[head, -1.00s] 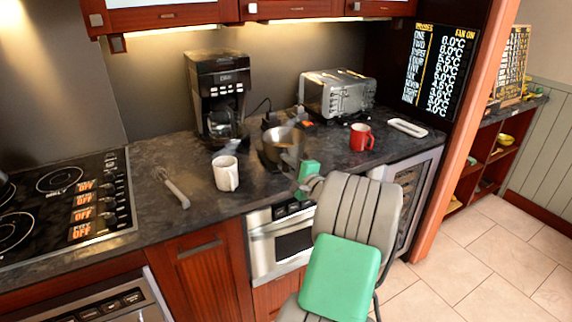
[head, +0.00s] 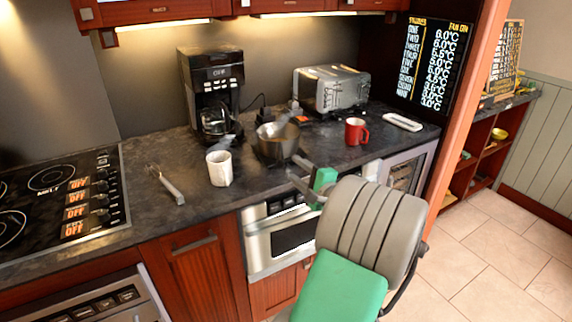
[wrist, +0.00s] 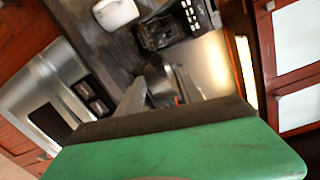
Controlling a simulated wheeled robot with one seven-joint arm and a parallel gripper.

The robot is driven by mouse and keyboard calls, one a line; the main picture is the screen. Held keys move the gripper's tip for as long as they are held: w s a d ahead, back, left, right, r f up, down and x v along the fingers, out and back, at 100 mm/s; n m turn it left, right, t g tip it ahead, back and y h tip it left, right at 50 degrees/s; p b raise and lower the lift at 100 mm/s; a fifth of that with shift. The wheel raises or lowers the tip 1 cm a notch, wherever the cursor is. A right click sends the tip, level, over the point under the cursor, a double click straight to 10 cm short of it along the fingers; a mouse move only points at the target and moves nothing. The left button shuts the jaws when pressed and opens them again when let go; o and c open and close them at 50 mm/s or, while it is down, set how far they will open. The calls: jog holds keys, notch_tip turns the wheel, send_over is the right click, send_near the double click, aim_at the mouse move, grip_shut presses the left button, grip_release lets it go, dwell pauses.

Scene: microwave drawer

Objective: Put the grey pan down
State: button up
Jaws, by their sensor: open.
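The grey pan (head: 277,146) sits upright on the dark countertop in the head view, between the white mug and the red mug. My gripper (head: 296,169) is in front of the pan and to its lower right, with its green body near the counter's front edge. Its two grey fingers are spread apart, point toward the pan and hold nothing that I can see. In the wrist view the open fingers (wrist: 160,90) show beyond the green body. The pan is hard to make out there.
A white mug (head: 219,168) stands left of the pan, and a red mug (head: 356,132) right of it. A coffee maker (head: 211,92) and a toaster (head: 331,89) stand behind. A whisk-like utensil (head: 166,185) lies left, near the stove (head: 62,202).

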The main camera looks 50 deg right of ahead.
jog(key=w+a+f+n+g+y, duration=0.2)
jog(key=a+n, duration=0.2)
jog(key=a, duration=0.4)
jog(key=w+a+f+n+g+y, duration=0.2)
jog(key=a+f+n, duration=0.15)
jog(key=a, duration=0.45)
jog(key=w+a+f+n+g+y, duration=0.2)
jog(key=w+a+n, duration=0.15)
jog(key=a, duration=0.35)
jog(key=s+a+f+n+g, duration=0.1)
jog(key=s+a+n+g, duration=0.1)
jog(key=s+a+n, duration=0.3)
jog(key=s+a+f+n+g, duration=0.1)
jog(key=a+f+n+g, duration=0.15)
jog(key=a, duration=0.45)
jog(key=s+a+r+n+g+h+p, duration=0.1)
jog(key=s+a+n, duration=0.1)
jog(key=s, duration=0.3)
jog(key=s+a+r+n+g+p, duration=0.1)
jog(key=s+a+r+n+g, duration=0.1)
jog(key=s+a+n, duration=0.1)
jog(key=shift+s+a+r+h+p, duration=0.25)
jog(key=shift+s+a+h+p, duration=0.2)
jog(key=shift+s, duration=0.55)
